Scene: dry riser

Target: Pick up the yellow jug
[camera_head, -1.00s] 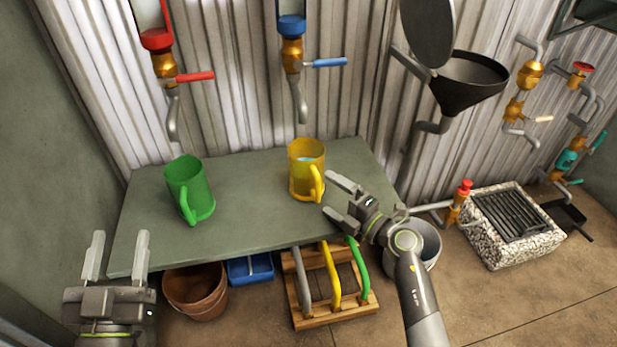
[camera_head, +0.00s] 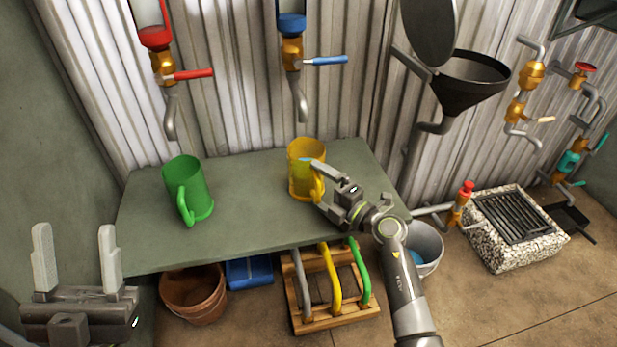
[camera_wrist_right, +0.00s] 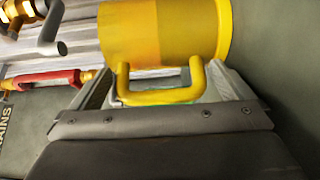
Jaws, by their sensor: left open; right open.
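The yellow jug (camera_head: 301,182) stands upright on the grey-green shelf (camera_head: 250,227), under the blue-handled tap. Its handle faces my right gripper. My right gripper (camera_head: 316,187) is at the jug's handle side, its fingers open around the handle. In the right wrist view the jug body (camera_wrist_right: 165,32) fills the top, and its handle (camera_wrist_right: 162,95) lies between the open fingers (camera_wrist_right: 165,85). I cannot tell whether the fingers touch it. My left gripper (camera_head: 75,258) is open and empty at the lower left, away from the jug.
A green jug (camera_head: 188,188) stands on the shelf to the left. Red-handled (camera_head: 187,76) and blue-handled (camera_head: 320,61) taps hang above. A black funnel (camera_head: 455,95) is on the wall. Below are a wooden rack (camera_head: 330,290), a terracotta pot (camera_head: 193,295) and a metal bucket (camera_head: 428,240).

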